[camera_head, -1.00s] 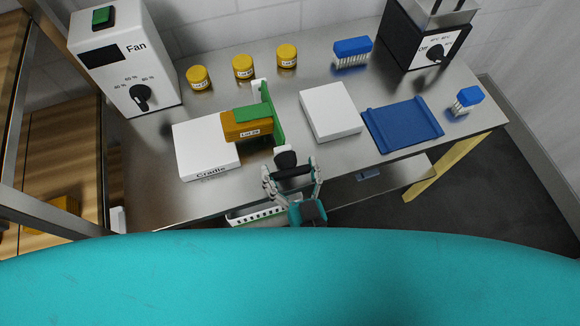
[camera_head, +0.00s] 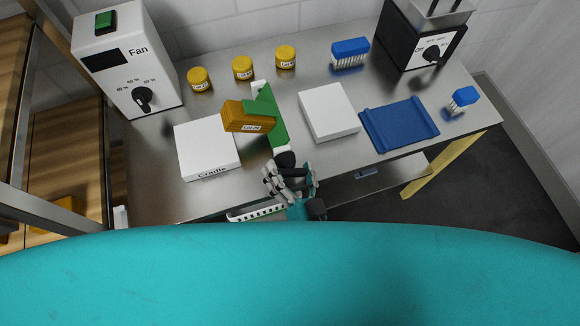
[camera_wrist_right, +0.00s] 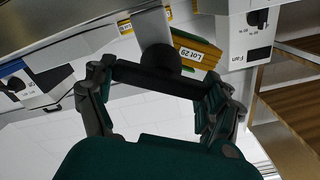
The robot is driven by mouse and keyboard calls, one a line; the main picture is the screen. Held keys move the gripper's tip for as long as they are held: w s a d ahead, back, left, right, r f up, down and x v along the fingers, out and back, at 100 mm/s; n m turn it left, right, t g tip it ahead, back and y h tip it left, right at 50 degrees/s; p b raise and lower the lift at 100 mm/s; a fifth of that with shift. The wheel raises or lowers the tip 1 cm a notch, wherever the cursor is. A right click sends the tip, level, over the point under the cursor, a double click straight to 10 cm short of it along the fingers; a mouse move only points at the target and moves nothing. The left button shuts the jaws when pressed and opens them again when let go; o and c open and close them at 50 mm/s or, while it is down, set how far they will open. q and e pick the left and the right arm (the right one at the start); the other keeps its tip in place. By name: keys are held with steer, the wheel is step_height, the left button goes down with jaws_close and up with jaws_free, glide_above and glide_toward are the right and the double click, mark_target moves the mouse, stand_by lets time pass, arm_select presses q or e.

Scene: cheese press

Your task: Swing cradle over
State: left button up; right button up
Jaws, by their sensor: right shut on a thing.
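The white cradle base (camera_head: 208,158), labelled "Cradle", stands on the left of the steel bench. Beside its right edge is the green swinging part (camera_head: 272,125), now tilted, with an orange-brown block (camera_head: 240,117) with a lot label on it, raised at the base's upper right corner. The block also shows in the right wrist view (camera_wrist_right: 200,50). A dark knob and crossbar handle (camera_wrist_right: 165,75) sits at the near end of the green part. My right gripper (camera_head: 290,178) is shut on this handle at the bench's front edge. My left gripper is not in view.
A white block (camera_head: 328,111) and a blue tray (camera_head: 400,124) lie to the right. Yellow jars (camera_head: 243,68) and a blue brush (camera_head: 350,52) stand behind. The fan box (camera_head: 125,65) is back left; a black dial machine (camera_head: 425,45) is back right.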

steer(key=shift+s+f+m, duration=0.1)
steer(key=shift+f+m, duration=0.05)
steer(key=shift+m, duration=0.25)
stand_by(0.3)
steer(key=o, duration=1.5)
steer(key=shift+s, duration=0.1)
steer(key=v, duration=1.2)
steer(key=shift+c, duration=0.4)
